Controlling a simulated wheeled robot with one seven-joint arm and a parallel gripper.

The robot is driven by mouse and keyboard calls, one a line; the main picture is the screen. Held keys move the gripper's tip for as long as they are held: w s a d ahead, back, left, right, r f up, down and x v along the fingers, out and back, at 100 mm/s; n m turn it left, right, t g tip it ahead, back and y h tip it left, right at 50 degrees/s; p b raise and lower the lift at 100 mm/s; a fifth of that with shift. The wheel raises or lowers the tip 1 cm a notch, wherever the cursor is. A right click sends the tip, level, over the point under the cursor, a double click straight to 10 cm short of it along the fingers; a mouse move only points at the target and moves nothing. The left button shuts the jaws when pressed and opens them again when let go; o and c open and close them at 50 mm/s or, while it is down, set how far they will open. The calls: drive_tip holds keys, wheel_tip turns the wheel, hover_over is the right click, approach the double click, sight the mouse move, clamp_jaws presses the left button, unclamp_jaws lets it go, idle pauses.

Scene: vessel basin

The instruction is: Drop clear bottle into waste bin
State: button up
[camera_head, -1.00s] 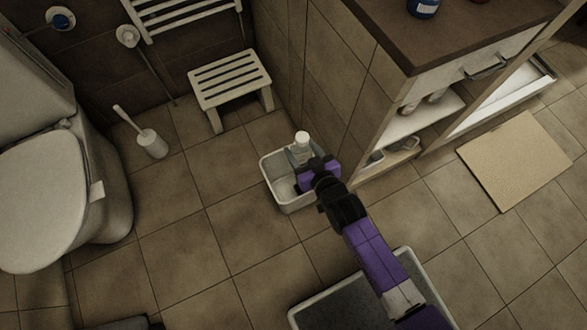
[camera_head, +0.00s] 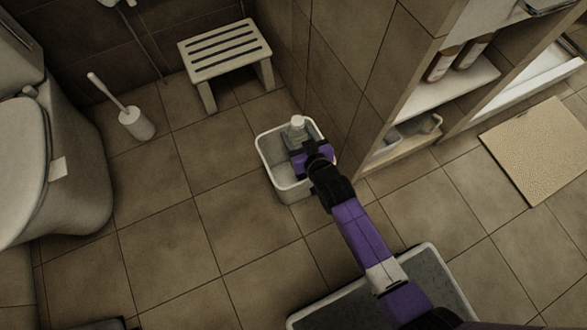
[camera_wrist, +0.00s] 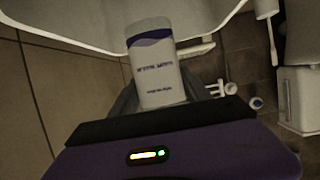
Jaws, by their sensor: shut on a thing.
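The clear bottle (camera_head: 296,129) has a white cap and shows over the waste bin in the head view. In the wrist view the bottle (camera_wrist: 157,65) shows a white label with a purple band. My gripper (camera_head: 307,152) is shut on the bottle; its fingers are mostly hidden behind the bottle and the purple hand. The waste bin (camera_head: 277,178) is an open white container on the floor, against the tiled partition. The bottle appears within the outline of the bin's opening. I cannot tell how far its lower end is below the rim.
A white slatted stool (camera_head: 222,52) stands behind the bin. A toilet brush (camera_head: 136,123) and the toilet (camera_head: 62,175) are to the left. An open shelf unit (camera_head: 440,95) stands close on the right. A beige mat (camera_head: 541,150) lies farther right. Floor left of the bin is clear.

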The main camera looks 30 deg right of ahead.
drive_tip(key=shift+f+b, duration=2.35)
drive_tip(key=shift+f, duration=0.45)
drive_tip(key=o, duration=1.4)
drive_tip(key=p+v, duration=0.4)
drive_tip(key=v, duration=0.3)
drive_tip(key=shift+s+r, duration=0.2)
drive_tip(key=shift+s, duration=0.2)
